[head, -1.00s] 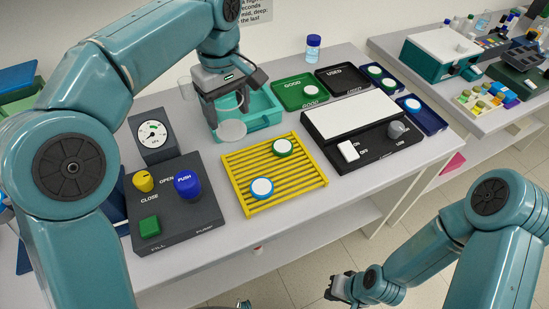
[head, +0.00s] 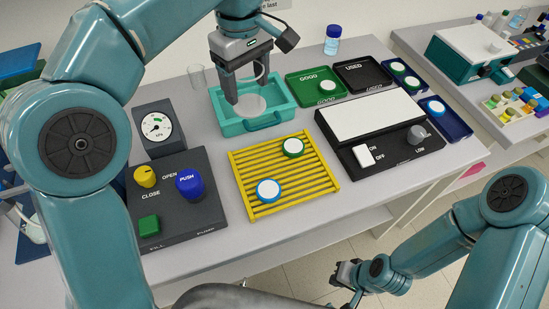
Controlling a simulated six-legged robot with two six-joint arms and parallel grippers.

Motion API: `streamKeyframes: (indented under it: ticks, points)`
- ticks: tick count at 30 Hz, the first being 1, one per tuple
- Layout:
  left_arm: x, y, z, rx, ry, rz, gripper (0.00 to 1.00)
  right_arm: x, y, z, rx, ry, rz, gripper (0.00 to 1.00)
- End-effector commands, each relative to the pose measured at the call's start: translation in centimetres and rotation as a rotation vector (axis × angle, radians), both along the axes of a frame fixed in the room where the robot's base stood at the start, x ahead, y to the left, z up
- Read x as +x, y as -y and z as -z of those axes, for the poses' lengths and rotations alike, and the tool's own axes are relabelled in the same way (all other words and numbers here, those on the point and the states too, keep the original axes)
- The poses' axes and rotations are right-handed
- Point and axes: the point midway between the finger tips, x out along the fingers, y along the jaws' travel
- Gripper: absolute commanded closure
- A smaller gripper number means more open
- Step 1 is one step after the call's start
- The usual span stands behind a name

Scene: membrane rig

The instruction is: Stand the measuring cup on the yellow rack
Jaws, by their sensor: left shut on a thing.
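My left gripper (head: 247,92) hangs above the teal tray (head: 276,121) with its fingers pointing down. It is shut on the measuring cup (head: 251,106), a clear vessel with a pale round disc at its lower end and a faint rim between the fingers. The cup is so transparent that its walls hardly show. It appears in front of the teal tray, and I cannot tell whether it touches it. The yellow rack (head: 243,192) lies to the right and nearer, apart from the cup. My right gripper (head: 346,272) is low at the bottom, small, its jaw opening unclear.
On the rack are a blue-rimmed disc (head: 268,190) and a green-rimmed disc (head: 293,147). A button box (head: 180,215) and gauge (head: 156,128) stand left, a black device (head: 385,145) right. A clear glass (head: 197,77) stands behind. The rack's front left part is bare.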

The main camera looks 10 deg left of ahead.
Motion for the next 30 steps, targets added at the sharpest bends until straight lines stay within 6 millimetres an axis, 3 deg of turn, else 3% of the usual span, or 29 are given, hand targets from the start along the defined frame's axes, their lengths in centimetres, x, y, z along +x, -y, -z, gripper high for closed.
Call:
streamKeyframes:
  ticks: [5,13,27,30]
  points:
    - [-0.2,-0.1,5.2,0.002,-0.006,-0.001,0.64,0.0,0.0,1.3,0.000,0.000,0.000,1.00]
    - [0.0,0.0,12.5,0.002,-0.007,-0.001,0.64,0.0,0.0,1.8,0.000,0.000,0.000,1.00]
    - [0.3,0.0,18.7,0.001,-0.004,-0.001,0.64,0.0,0.0,1.7,0.000,0.000,0.000,1.00]
    - [0.3,0.0,19.3,0.000,-0.002,0.000,0.64,0.0,0.0,1.7,0.000,0.000,0.000,1.00]
